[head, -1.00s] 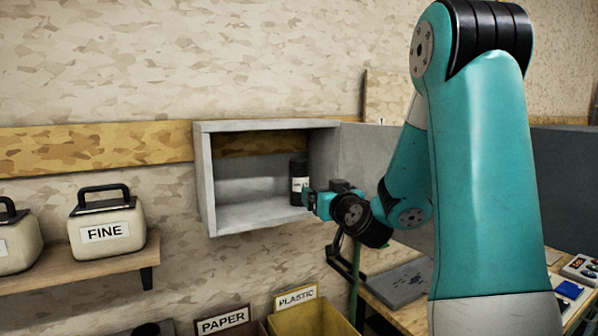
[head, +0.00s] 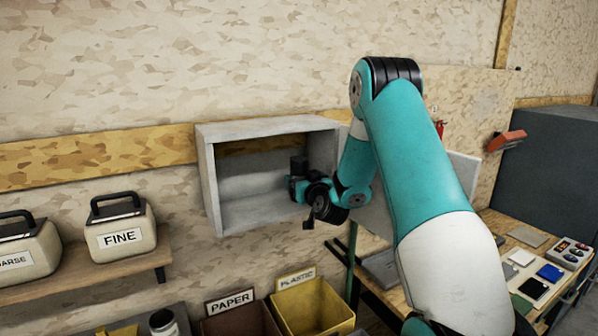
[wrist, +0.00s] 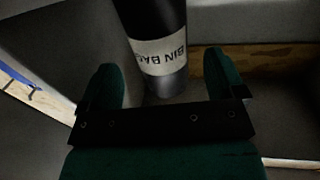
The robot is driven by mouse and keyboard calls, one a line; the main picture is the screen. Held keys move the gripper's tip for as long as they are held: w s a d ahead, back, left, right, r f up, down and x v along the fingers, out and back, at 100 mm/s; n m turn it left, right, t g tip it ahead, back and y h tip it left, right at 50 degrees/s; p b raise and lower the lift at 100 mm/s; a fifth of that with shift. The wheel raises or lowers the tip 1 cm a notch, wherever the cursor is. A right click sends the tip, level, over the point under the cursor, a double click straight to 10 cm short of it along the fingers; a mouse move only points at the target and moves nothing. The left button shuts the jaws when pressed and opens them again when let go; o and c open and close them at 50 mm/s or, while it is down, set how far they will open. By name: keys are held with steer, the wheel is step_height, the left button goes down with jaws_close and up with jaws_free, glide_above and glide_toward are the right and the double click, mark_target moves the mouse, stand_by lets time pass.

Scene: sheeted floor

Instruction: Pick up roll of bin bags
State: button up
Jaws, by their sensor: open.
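The roll of bin bags (wrist: 157,52) is a dark cylinder with a white label reading "BIN BA…", standing inside the open grey wall cabinet (head: 240,131). In the head view the top of the roll (head: 298,165) shows near the cabinet's right side, its lower part hidden by my gripper (head: 294,190). In the wrist view my gripper (wrist: 161,80) is open, its two green fingers apart, with the roll's lower part between or just beyond them. I cannot tell whether either finger touches it.
The cabinet door (head: 375,212) stands open to the right, behind my arm. Below are the paper bin (head: 240,322) and yellow plastic bin (head: 318,310). A shelf (head: 90,280) with labelled containers is at left. A cluttered workbench (head: 535,250) is at right.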

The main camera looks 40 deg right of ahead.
mark_target(300, 176)
steer(key=shift+w+d+r+p, duration=0.15)
steer(key=shift+w+p, duration=0.35)
steer(key=shift+w+d+r+p, duration=0.15)
steer(key=shift+w+p, duration=0.35)
steer(key=shift+w+d+f, duration=0.25)
steer(key=shift+w+f, duration=0.05)
steer(key=shift+w, duration=0.2)
steer(key=shift+c, duration=0.3)
steer(key=c, duration=1.1)
steer(key=shift+s+r, duration=0.1)
steer(key=shift+r, duration=0.05)
